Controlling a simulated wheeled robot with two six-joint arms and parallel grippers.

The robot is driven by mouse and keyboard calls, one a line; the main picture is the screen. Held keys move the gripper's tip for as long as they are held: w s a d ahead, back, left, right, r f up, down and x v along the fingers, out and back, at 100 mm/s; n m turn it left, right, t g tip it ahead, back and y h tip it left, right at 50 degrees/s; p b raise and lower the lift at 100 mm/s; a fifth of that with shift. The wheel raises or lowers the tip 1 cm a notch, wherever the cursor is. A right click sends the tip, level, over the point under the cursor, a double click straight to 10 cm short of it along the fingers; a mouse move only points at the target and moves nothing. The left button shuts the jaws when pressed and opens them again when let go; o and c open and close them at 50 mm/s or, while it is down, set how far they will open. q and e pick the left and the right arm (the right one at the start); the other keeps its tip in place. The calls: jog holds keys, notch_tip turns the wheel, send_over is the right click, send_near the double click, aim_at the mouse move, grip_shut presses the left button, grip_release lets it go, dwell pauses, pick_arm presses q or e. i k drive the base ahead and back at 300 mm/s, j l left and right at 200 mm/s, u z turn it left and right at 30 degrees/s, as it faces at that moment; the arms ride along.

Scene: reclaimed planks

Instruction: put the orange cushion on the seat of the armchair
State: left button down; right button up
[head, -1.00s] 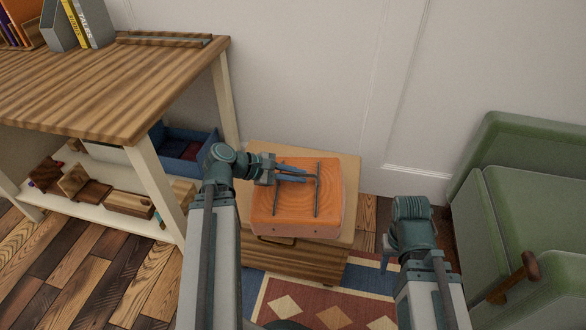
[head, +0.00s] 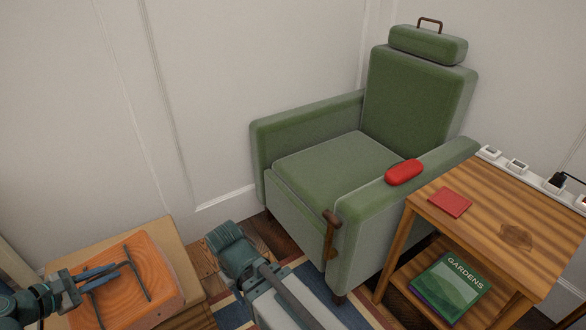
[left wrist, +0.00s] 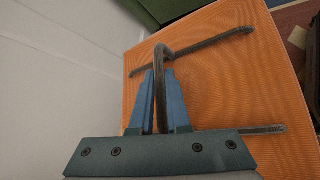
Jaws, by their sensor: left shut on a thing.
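The orange cushion (head: 156,284) lies on a low wooden chest (head: 190,270) at the lower left of the head view. It has a dark handle and dark bars on top. My left gripper (head: 122,267) is over the cushion, shut on its dark handle; in the left wrist view the blue fingers (left wrist: 161,90) stand on both sides of the handle, above the cushion's orange top (left wrist: 225,90). The green armchair (head: 335,165) stands right of centre. Its seat (head: 335,165) is bare. My right arm shows at the bottom, but its gripper is not visible.
A red case (head: 403,172) lies on the armchair's near arm, and a brown wooden piece (head: 331,218) is at that arm's front. A side table (head: 470,225) with a red book (head: 450,203) stands close on the right. A patterned rug (head: 228,310) lies below.

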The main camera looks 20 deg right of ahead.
aim_at(341, 176)
jog(key=k, duration=0.55)
jog(key=z, duration=2.45)
jog(key=k+j, duration=0.25)
jog(key=j, duration=0.2)
jog(key=k+j, duration=0.3)
jog(key=j, duration=0.15)
jog(key=k+j, duration=0.25)
jog(key=j, duration=0.2)
jog(key=k+j, duration=0.25)
jog(key=j, duration=0.2)
jog(key=i, duration=1.5)
